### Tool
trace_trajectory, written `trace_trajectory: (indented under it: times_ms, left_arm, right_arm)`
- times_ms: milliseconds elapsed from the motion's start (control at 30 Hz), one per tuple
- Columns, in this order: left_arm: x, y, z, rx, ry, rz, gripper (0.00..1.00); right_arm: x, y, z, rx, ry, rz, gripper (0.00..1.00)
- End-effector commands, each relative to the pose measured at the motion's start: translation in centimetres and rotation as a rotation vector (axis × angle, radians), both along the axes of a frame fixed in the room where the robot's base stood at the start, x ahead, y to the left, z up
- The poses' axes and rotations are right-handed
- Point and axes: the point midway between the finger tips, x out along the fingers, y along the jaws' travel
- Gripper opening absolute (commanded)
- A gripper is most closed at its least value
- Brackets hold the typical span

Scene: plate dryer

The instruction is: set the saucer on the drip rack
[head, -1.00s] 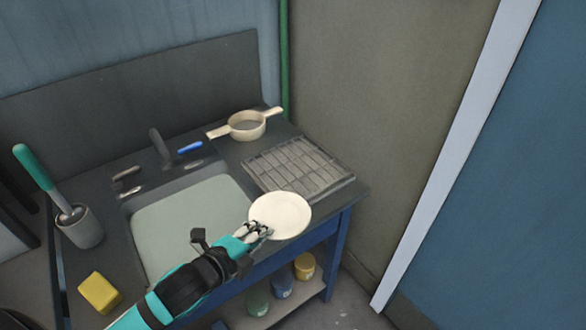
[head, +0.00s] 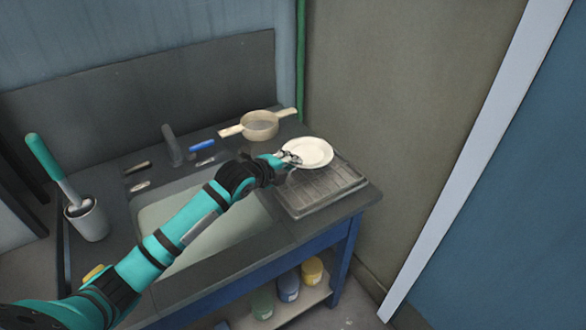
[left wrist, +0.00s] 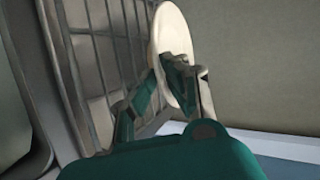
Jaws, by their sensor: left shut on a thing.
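The saucer (head: 311,151) is a round cream plate. My left gripper (head: 290,159) is shut on its near left edge in the head view. The saucer is over the back part of the drip rack (head: 325,192), a grey slatted rack right of the sink. I cannot tell the exact height above the rack. My right gripper is not in view.
A two-handled cream strainer (head: 261,125) stands behind the rack. The sink basin (head: 200,235) is left of it, with a tap (head: 170,143) and a blue-handled item (head: 202,145) at the back. A brush in a grey cup (head: 87,220) stands far left. A wall rises on the right.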

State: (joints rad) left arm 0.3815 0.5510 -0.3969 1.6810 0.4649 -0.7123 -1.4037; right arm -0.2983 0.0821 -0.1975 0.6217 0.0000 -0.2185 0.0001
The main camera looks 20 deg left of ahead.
Motion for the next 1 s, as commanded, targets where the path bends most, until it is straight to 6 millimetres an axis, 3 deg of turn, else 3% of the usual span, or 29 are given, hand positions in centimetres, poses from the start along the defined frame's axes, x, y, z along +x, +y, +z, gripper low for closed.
trace_trajectory:
  times_ms: [133, 433, 633, 667, 733, 1000]
  left_arm:
    - [1.3, -0.3, 0.0, -0.001, -0.002, 0.0, 0.0]
    - [1.2, -0.3, -3.3, -0.001, 0.001, 0.001, 0.0]
    - [1.2, -0.3, -3.6, 0.0, -0.002, -0.001, 0.0]
    - [1.2, -0.3, -3.7, 0.001, 0.001, 0.0, 0.11]
    - [1.2, -0.3, -3.7, 0.001, 0.001, 0.0, 0.2]
    - [1.1, -0.2, -3.7, 0.002, -0.001, 0.0, 0.2]
  right_arm:
    - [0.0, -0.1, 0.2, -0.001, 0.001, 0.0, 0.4]
    - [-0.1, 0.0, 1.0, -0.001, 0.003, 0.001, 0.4]
    - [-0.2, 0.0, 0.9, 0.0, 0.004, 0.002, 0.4]
    - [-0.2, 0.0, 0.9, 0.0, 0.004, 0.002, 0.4]
    - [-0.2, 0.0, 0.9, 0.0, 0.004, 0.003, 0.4]
    - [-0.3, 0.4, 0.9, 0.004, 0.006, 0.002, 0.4]
